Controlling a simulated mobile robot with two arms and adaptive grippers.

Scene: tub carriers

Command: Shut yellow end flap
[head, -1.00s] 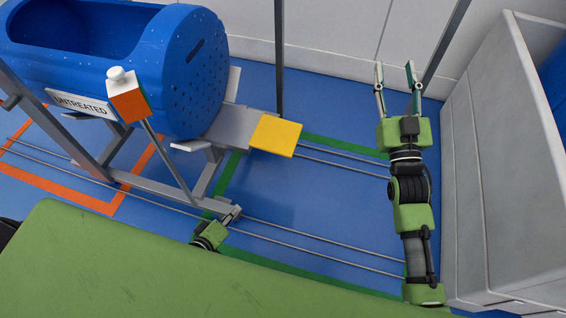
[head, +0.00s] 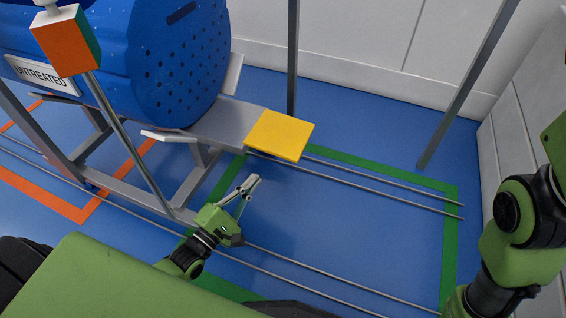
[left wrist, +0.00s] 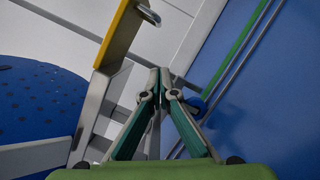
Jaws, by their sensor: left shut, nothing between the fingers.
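The yellow end flap (head: 279,135) sticks out, lowered and roughly flat, from the end of a grey arm (head: 231,123) on the carrier's frame. It shows nearly edge-on at the upper left of the left wrist view (left wrist: 119,36). My left gripper (head: 252,182) is shut and empty, on the near side of the flap and apart from it. Its closed fingers (left wrist: 160,72) point up in the left wrist view, right of and below the flap. My right arm stands at the right edge of the head view, with its gripper out of frame.
A blue perforated tub (head: 180,65) lies on the carrier, with an "UNTREATED" sign (head: 40,74). Thin rails (head: 330,276) cross the blue floor. Grey posts (head: 468,82) stand behind; the floor right of the flap is clear.

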